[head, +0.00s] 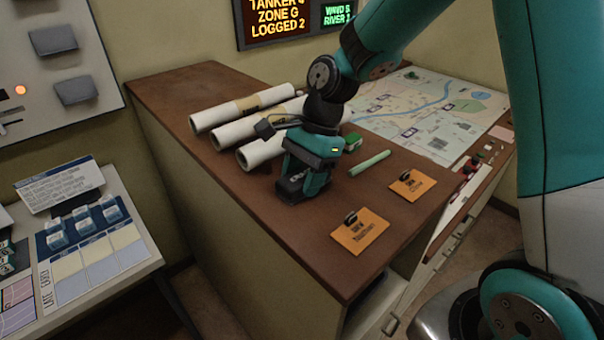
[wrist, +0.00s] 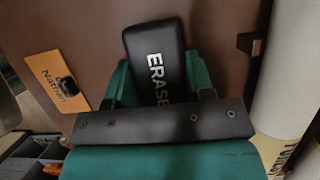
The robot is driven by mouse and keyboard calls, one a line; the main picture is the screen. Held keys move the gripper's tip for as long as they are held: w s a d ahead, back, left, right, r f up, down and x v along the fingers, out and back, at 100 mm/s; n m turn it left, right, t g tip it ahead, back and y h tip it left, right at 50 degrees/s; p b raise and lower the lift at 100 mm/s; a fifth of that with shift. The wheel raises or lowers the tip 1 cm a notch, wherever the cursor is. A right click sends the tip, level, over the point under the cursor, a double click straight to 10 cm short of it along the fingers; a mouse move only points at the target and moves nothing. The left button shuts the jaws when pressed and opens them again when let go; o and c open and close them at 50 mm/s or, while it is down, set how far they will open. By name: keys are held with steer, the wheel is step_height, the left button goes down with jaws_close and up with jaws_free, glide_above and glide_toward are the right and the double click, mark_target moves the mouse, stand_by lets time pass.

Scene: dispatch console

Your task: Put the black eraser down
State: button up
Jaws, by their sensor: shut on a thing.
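The black eraser (wrist: 158,62) shows in the wrist view with white lettering, between the two teal fingers of my gripper (wrist: 158,88). My gripper is shut on it. In the head view my gripper (head: 303,185) points down at the brown desk top, left of the orange cards. The black eraser (head: 289,188) shows low between the fingers there, at or very near the desk surface. I cannot tell whether it touches the wood. Part of the eraser is hidden by the fingers and the gripper body.
Rolled white charts (head: 262,152) lie just behind my gripper. A green stick (head: 370,163), a green-and-white block (head: 352,142) and two orange cards (head: 360,238) lie to the right. A map (head: 440,115) covers the back right. Bare desk top (head: 180,90) shows at the far left.

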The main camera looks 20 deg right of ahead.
steer(key=shift+f, duration=0.1)
steer(key=o, duration=0.8)
steer(key=shift+o, duration=0.2)
steer(key=v, duration=1.2)
steer(key=s+a+n, duration=0.4)
steer(key=s+n, duration=0.6)
steer(key=s+a+f+n+t, duration=0.1)
steer(key=s+a+n, duration=0.3)
steer(key=s+n, duration=0.5)
steer(key=n, duration=0.2)
steer(key=shift+s+a+n, duration=0.3)
steer(key=shift+s, duration=0.1)
steer(key=shift+f+b, duration=0.1)
steer(key=shift+b, duration=0.3)
